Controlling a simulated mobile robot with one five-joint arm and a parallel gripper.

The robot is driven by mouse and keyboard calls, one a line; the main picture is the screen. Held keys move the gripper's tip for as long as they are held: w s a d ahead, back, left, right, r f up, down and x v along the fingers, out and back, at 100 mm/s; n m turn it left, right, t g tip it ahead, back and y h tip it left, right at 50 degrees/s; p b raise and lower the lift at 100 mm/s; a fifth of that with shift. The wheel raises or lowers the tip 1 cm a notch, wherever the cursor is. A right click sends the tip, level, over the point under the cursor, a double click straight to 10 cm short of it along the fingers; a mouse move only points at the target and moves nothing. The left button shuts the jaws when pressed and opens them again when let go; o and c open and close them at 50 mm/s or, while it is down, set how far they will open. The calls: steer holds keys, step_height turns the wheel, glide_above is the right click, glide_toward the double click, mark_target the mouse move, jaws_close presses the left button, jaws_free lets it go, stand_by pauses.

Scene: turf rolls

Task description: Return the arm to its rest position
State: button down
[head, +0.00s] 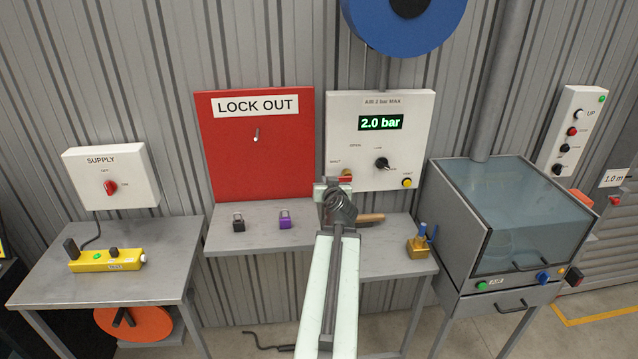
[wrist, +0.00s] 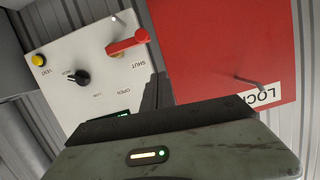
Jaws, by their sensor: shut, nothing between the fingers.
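My arm reaches forward from the bottom middle of the head view, toward the air panel. My gripper (head: 340,190) is at its far end, in front of the lower left of the panel and partly hidden by my own wrist. In the wrist view its dark jaw edge and grey-green body fill the bottom; the fingers look shut with nothing held. The white air panel (head: 348,122) reads 2.0 bar. Its red lever (wrist: 128,41) is in the wrist view, beside the word SHUT and apart from the jaw. Most of the lever is hidden in the head view.
A red lock-out board (head: 255,160) hangs left of the panel. Below, a grey shelf (head: 262,236) holds a black padlock (head: 238,223), a purple padlock (head: 285,220) and a brass block (head: 419,247). A clear-lidded cabinet (head: 465,235) stands right, a supply table (head: 150,275) left.

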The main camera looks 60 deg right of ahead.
steer(key=shift+s+d, duration=0.3)
steer(key=shift+s, duration=0.2)
